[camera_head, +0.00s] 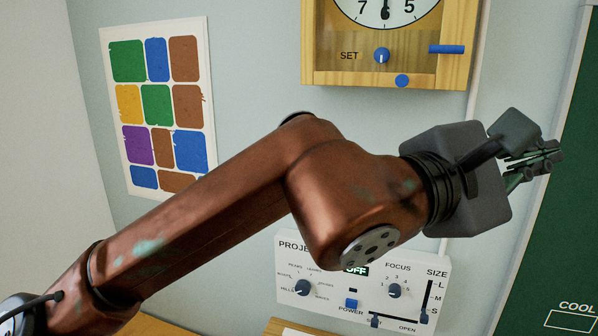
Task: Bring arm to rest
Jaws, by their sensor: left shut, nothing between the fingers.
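My left arm, copper-brown with greenish worn patches, comes in from the lower left and crosses the middle of the picture. It ends in my left gripper (545,158) at the right, in front of the wall near the green board. The gripper is dark grey, its fingers are shut, and nothing is held. It stands clear below and to the right of the clock. My right gripper is not in view.
A wooden clock (466,70) with blue knobs hangs at the top. A white projector panel (430,275) with knobs and sliders is behind and below the arm. A colour chart (158,105) hangs at left. A green board (570,220) is at right. A wooden surface (160,328) shows at the bottom.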

